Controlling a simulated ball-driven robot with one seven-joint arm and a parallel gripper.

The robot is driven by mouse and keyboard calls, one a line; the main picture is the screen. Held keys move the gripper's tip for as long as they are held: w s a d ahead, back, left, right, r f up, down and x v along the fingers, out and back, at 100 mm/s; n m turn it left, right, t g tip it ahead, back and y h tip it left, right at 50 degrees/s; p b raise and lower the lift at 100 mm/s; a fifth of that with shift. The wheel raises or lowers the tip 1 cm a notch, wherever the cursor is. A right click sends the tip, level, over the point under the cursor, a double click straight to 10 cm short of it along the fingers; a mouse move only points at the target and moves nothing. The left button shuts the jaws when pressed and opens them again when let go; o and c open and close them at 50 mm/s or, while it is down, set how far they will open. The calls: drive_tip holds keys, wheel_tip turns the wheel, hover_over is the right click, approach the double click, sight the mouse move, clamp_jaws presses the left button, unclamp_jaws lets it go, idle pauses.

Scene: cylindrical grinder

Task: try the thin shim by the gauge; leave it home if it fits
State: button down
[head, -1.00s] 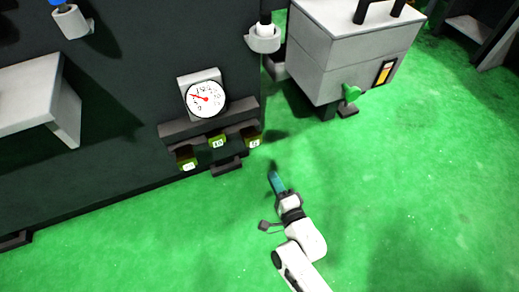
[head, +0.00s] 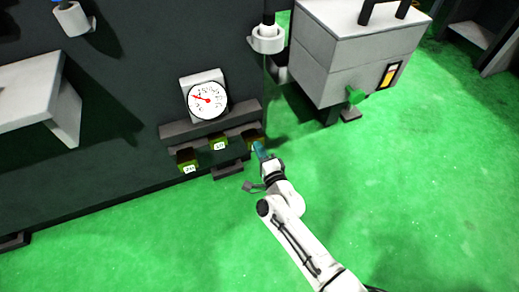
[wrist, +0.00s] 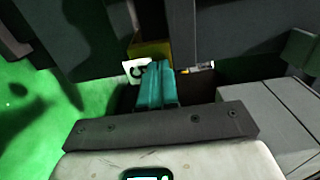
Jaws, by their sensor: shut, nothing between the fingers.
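A white dial gauge (head: 208,99) with a red needle stands on the dark machine's front. Below it sit several yellow-green labelled pieces: one at the left (head: 188,157), one in the middle (head: 218,143) and one at the right (head: 251,134). I cannot read their labels well enough to tell which is the thin shim. My gripper (head: 257,147) is at the right piece, its teal fingers shut together and empty. In the wrist view the fingertips (wrist: 160,68) lie in front of that piece (wrist: 150,49) and partly cover its white label (wrist: 135,70). I cannot tell whether they touch it.
A dark ledge (head: 190,130) runs under the gauge. A light shelf (head: 40,100) juts out at the left. The green floor (head: 420,180) is clear at the right.

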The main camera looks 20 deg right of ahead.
sight(254, 139)
drive_tip(key=shift+w, duration=0.1)
drive_tip(key=w+b, duration=0.2)
drive_tip(key=w, duration=0.2)
drive_tip(key=shift+w+f, duration=0.1)
drive_tip(key=shift+w, duration=0.6)
drive_tip(key=shift+w+r, duration=0.1)
drive_tip(key=shift+r, duration=0.15)
